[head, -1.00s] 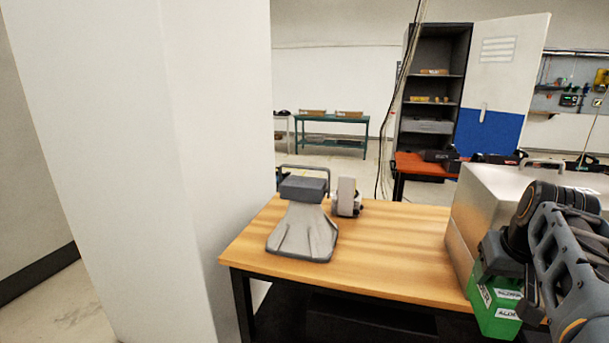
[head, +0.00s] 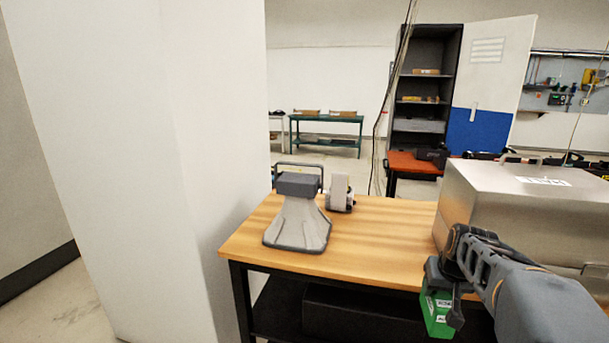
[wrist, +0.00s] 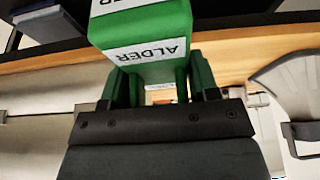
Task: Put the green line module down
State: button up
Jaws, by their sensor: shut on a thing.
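The green line module (head: 437,312) is a green block with white labels. My gripper (head: 446,290) is shut on it and holds it at the front edge of the wooden table, below the level of the table top in the head view. In the wrist view the module (wrist: 150,28) sits between the fingers of my gripper (wrist: 160,88), and a white label reads "ALDER". My gripper hides part of the module in the head view.
The wooden table (head: 375,230) bears a grey horn-shaped device (head: 298,222) and a small grey piece (head: 340,193) at left, and a large metal case (head: 500,205) at right. Bare table top lies between them. A dark lower shelf (head: 285,312) is underneath. A white pillar (head: 200,160) stands left.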

jog(key=w+a+f+n, duration=0.1)
jog(key=a+f, duration=0.4)
jog(key=f, duration=0.3)
jog(key=w+a+f, duration=0.1)
jog(key=a+f, duration=0.3)
jog(key=f, duration=0.3)
jog(key=w+a+f+n, duration=0.1)
jog(key=w+a+f, duration=0.1)
jog(key=a+f, duration=0.45)
jog(key=s+d+f, duration=0.1)
jog(key=s+f, duration=0.4)
jog(key=f, duration=0.2)
jog(key=shift+f+y+p, duration=0.2)
jog(key=shift+y+p, duration=0.2)
